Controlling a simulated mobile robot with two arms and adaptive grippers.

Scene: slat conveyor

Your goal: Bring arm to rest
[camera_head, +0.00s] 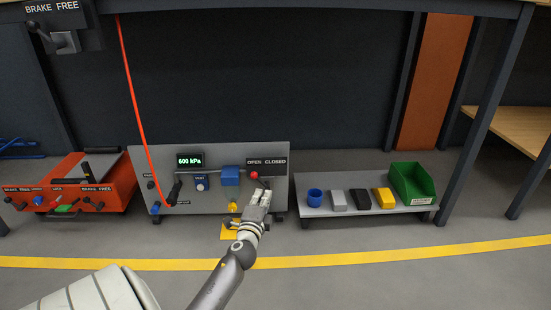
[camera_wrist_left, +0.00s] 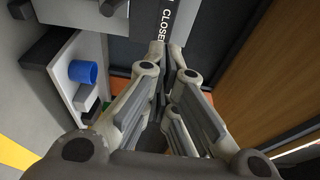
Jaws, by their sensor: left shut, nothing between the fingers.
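My left arm reaches from the bottom of the head view up to the grey pneumatic panel (camera_head: 220,160). My left gripper (camera_head: 264,187) is in front of the panel's right side, just below a red knob (camera_head: 254,175) and the OPEN CLOSED label (camera_head: 266,162). In the left wrist view the fingers (camera_wrist_left: 169,62) are shut with nothing between them, and the CLOSED lettering (camera_wrist_left: 166,18) shows beyond their tips. I cannot tell whether the fingertips touch the panel. My right gripper is in neither view.
A low grey shelf (camera_head: 315,208) to the right holds a blue cup (camera_head: 315,197), several small blocks and a green bin (camera_head: 412,182). A red unit (camera_head: 85,190) with knobs stands left. A red hose (camera_head: 135,90) hangs to the panel.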

